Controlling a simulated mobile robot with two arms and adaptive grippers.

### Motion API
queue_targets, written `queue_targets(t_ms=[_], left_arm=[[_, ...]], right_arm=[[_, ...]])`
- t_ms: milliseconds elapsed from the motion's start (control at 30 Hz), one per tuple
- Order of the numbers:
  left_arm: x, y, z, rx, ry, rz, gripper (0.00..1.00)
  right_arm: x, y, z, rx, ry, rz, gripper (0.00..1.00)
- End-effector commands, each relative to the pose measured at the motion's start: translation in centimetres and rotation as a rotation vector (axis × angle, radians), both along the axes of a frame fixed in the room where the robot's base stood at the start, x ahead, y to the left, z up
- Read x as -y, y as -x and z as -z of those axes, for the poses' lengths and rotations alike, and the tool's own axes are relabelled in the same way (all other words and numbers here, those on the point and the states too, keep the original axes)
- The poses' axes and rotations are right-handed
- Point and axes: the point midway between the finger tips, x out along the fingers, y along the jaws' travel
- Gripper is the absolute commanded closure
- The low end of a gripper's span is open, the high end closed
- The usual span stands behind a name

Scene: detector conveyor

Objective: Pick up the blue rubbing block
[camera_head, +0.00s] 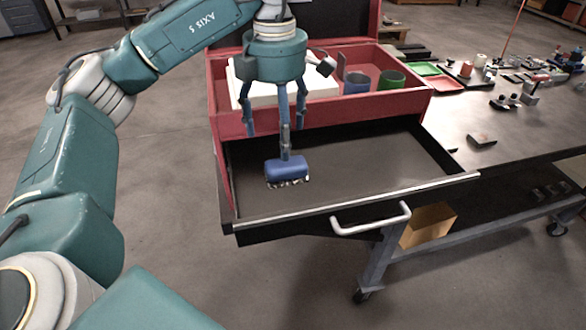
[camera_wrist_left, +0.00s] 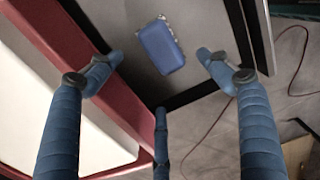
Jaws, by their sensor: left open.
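The blue rubbing block (camera_head: 286,168) lies in the open drawer (camera_head: 370,160) of the red chest, towards its left side. It has a rounded blue top and a pale, ragged lower edge. My left gripper (camera_head: 277,132) hangs above the block, pointing down, with its three fingers spread and nothing between them. One finger overlaps the block in the head view. In the left wrist view the block (camera_wrist_left: 160,46) shows beyond the fingertips, apart from them. My right gripper is out of view.
The red chest (camera_head: 400,103) holds a white item, a blue cup (camera_head: 356,82) and a green cup (camera_head: 391,79) behind the drawer. The drawer has a raised front edge and a handle (camera_head: 371,219). Small parts and trays cover the bench at right.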

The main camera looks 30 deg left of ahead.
Motion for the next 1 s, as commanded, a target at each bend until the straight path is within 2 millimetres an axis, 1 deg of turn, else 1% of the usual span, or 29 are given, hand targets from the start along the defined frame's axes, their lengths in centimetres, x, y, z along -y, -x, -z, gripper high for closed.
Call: queue_targets(t_ms=[33, 100, 267, 367, 500, 600, 700, 933, 967, 1000], left_arm=[[0.1, 0.1, 1.0, -0.004, 0.002, 0.002, 0.22], [0.1, 0.0, 1.8, -0.002, 0.002, 0.002, 0.22], [0.1, 0.0, 2.7, 0.001, 0.002, 0.001, 0.22], [0.1, 0.0, 3.3, -0.003, 0.001, 0.0, 0.22], [0.3, -0.1, 5.2, -0.004, 0.001, 0.001, 0.22], [0.3, -0.2, 6.8, -0.003, 0.001, -0.001, 0.22], [0.3, -0.2, 7.7, -0.002, 0.002, 0.0, 0.22], [0.3, -0.3, 8.0, 0.001, 0.004, 0.001, 0.22], [0.3, -0.3, 8.0, 0.001, 0.004, 0.001, 0.24], [0.3, -0.3, 8.0, 0.001, 0.004, 0.001, 0.32]], right_arm=[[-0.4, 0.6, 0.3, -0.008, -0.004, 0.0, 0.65], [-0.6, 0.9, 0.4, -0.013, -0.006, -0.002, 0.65], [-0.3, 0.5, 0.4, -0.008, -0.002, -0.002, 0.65], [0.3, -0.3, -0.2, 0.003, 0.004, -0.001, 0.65], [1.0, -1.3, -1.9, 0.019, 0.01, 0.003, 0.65], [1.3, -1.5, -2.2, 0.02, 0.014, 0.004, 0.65], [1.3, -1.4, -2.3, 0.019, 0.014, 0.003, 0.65], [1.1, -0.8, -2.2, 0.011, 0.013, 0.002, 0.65], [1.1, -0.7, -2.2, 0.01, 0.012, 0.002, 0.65], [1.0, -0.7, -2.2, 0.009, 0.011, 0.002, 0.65]])
